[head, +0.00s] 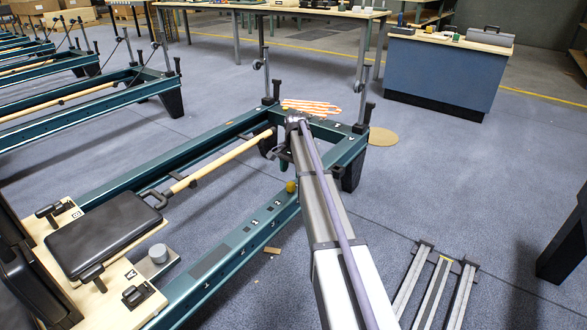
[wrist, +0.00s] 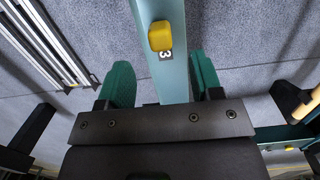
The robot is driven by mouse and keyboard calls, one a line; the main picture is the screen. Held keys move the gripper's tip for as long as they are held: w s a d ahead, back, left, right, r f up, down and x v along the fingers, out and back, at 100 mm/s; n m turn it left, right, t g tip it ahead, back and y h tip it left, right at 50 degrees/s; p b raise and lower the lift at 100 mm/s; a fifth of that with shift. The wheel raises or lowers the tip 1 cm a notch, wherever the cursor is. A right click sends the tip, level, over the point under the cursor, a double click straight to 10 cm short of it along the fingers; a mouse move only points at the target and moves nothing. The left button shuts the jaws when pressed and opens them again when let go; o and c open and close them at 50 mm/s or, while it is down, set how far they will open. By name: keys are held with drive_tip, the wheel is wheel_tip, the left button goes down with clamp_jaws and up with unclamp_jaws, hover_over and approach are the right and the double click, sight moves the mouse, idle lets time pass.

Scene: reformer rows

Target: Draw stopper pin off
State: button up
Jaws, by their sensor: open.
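The stopper pin shows as a yellow knob (head: 291,187) on the teal side rail (head: 240,240) of the nearest reformer. In the wrist view the yellow knob (wrist: 160,36) sits on the rail just above a label reading 3. My gripper (wrist: 163,82) is open and empty. Its two green fingers show on either side of the rail in the picture, with the knob beyond their tips and between their lines. The gap in depth between fingers and rail is hard to tell. In the head view my arm hides most of the gripper.
A wooden bar (head: 220,160) and a black padded carriage (head: 105,235) lie inside the frame. A slatted metal stand (head: 435,290) is on the floor at right. A blue cabinet (head: 440,75) and a long table (head: 275,10) stand behind.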

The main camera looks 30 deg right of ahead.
sight(291, 183)
drive_tip(key=f+b, duration=0.1)
drive_tip(key=f, duration=0.1)
drive_tip(key=f+b, duration=0.4)
drive_tip(key=f, duration=0.1)
drive_tip(key=shift+s+a, duration=0.15)
drive_tip(key=shift+a, duration=0.2)
drive_tip(key=shift+r, duration=0.15)
drive_tip(key=c, duration=1)
wheel_tip(291, 183, up, 6)
drive_tip(key=p, duration=0.6)
drive_tip(key=shift+f, duration=0.25)
